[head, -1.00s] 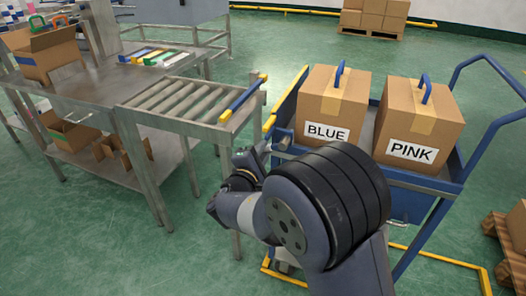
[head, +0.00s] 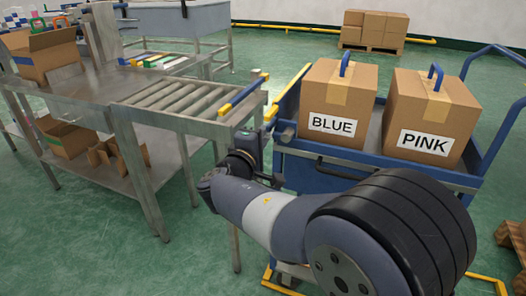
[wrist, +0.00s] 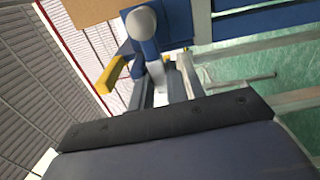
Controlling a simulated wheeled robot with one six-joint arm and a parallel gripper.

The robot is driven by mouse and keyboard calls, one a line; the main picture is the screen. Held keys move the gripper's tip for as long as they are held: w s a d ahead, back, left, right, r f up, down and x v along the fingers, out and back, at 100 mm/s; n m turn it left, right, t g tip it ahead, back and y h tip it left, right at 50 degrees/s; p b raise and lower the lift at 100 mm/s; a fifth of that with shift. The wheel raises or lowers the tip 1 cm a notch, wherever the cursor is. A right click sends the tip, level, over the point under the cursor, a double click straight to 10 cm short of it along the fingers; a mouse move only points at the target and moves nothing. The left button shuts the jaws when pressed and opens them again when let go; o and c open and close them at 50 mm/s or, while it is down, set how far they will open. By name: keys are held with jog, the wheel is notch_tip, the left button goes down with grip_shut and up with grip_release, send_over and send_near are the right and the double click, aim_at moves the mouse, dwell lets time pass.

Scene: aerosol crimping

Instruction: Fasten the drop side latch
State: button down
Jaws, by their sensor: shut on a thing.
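The drop side is on the left of the blue cart, and its yellow-ended edge (head: 271,112) shows in the head view. The grey latch lever (head: 286,132) is at the cart's near left corner. My gripper (wrist: 165,82) is shut on the latch's stem, just below the knob. In the head view my gripper is small and partly hidden by my own wrist. I cannot tell whether the latch is engaged.
The cart (head: 440,178) carries a BLUE box (head: 338,95) and a PINK box (head: 432,112). A roller conveyor (head: 180,100) with a blue-and-yellow end bar (head: 244,92) stands close to the cart's left, leaving a narrow gap. A steel bench (head: 75,90) adjoins it.

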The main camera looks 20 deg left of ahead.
jog(key=shift+r+m+b, duration=0.15)
jog(key=shift+m+b, duration=0.15)
jog(key=shift+m, duration=0.1)
jog(key=c, duration=1.4)
grip_release()
jog(key=s, duration=0.3)
jog(key=s+p, duration=0.1)
jog(key=s, duration=0.6)
jog(key=shift+s+a+p, duration=0.35)
jog(key=shift+s+a, duration=0.05)
jog(key=shift+w, duration=0.15)
